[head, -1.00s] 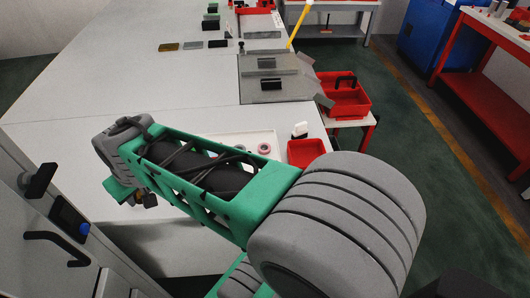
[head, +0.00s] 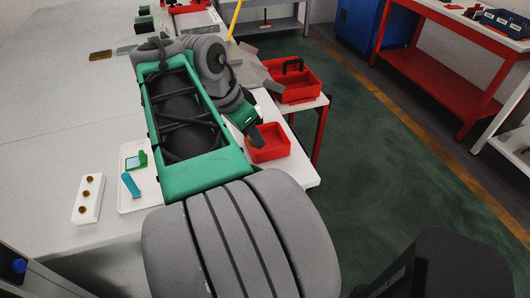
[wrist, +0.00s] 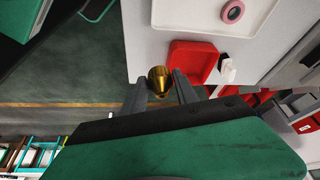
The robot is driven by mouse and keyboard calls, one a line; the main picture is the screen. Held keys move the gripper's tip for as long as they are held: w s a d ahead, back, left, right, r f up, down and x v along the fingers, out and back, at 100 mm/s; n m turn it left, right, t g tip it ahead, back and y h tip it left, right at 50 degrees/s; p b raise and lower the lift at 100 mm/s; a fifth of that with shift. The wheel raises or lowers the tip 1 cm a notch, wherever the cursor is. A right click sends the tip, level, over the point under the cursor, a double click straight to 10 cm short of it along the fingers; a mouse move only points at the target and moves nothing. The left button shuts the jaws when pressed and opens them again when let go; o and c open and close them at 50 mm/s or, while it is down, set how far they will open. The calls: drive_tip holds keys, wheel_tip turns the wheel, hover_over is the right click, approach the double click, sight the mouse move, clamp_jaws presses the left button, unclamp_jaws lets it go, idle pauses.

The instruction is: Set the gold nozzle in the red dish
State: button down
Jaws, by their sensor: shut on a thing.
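The gold nozzle (wrist: 158,80) sits between the two fingers of my gripper (wrist: 161,88) in the wrist view, held above the floor and table edge. In the head view my gripper (head: 256,137) reaches down at the left side of the red dish (head: 270,146), and the nozzle is hidden there. The red dish is a square, open tray on the table corner. In the wrist view the dish (wrist: 205,49) lies just right of the nozzle and below it. The part of the dish that I see looks empty.
A white tray (head: 127,203) with teal and green pieces lies left of my arm, beside a white block (head: 80,213) holding three gold-brown pieces. A red bin (head: 312,88) stands on a side stand behind the dish. In the wrist view a white item (wrist: 227,72) is beside the dish.

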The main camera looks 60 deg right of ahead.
drive_tip(key=s+m+g, duration=0.1)
drive_tip(key=s+m, duration=0.3)
drive_tip(key=s, duration=0.1)
drive_tip(key=b, duration=0.2)
hover_over(269, 146)
drive_tip(key=w, duration=0.1)
drive_tip(key=shift+y, duration=0.4)
drive_tip(key=f, duration=0.6)
drive_tip(key=a+f, duration=0.1)
drive_tip(key=f, duration=0.3)
wheel_tip(269, 146, down, 3)
drive_tip(key=shift+d+r, duration=0.1)
drive_tip(key=shift+r, duration=0.1)
drive_tip(key=shift+w+f, duration=0.1)
drive_tip(key=shift+f, duration=0.2)
drive_tip(key=c, duration=0.9)
unclamp_jaws()
drive_tip(key=shift+c, duration=0.2)
